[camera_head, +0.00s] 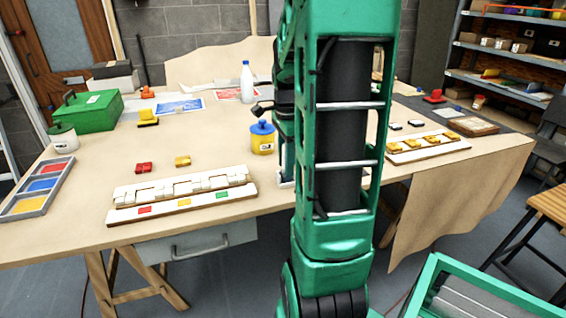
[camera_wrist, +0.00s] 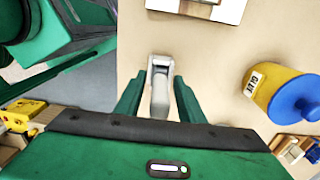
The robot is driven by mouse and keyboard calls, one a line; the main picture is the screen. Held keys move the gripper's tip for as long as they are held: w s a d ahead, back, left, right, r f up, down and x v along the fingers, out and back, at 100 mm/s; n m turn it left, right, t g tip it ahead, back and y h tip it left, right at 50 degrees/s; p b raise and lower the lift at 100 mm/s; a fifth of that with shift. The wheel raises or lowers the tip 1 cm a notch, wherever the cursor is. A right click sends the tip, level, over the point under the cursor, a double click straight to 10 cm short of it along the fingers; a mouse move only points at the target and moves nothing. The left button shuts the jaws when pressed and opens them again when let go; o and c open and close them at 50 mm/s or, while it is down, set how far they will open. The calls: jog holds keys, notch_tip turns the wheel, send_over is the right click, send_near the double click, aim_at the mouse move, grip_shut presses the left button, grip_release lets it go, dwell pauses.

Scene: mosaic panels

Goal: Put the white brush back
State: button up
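In the wrist view, a pale white-grey piece, which looks like the white brush (camera_wrist: 160,92), is between the two green fingers of my gripper (camera_wrist: 159,84). The fingers sit close along both its sides and appear to grip it. Its lighter end points away from my palm, and its near end is hidden by the palm. Bare tan tabletop shows around its far end.
A yellow glue pot with a blue lid (camera_head: 262,138) stands left of my arm; it also shows in the wrist view (camera_wrist: 272,88). Mosaic panels lie at front left (camera_head: 184,190) and right (camera_head: 427,147). A white bottle (camera_head: 247,82) and a green box (camera_head: 88,111) stand farther back.

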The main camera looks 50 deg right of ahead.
notch_tip(320, 180, up, 11)
jog(key=shift+r, duration=0.1)
jog(key=shift+a+r, duration=0.1)
jog(key=shift+r, duration=0.35)
jog(key=s+a+f+n, duration=0.5)
jog(key=s+a+n, duration=0.2)
jog(key=a+n, duration=0.1)
jog(key=s+a+f+n, duration=0.5)
jog(key=a+n, duration=0.3)
jog(key=n, duration=0.2)
jog(key=shift+s+a+f, duration=0.15)
jog(key=shift+s+f, duration=0.2)
jog(key=shift+s, duration=0.55)
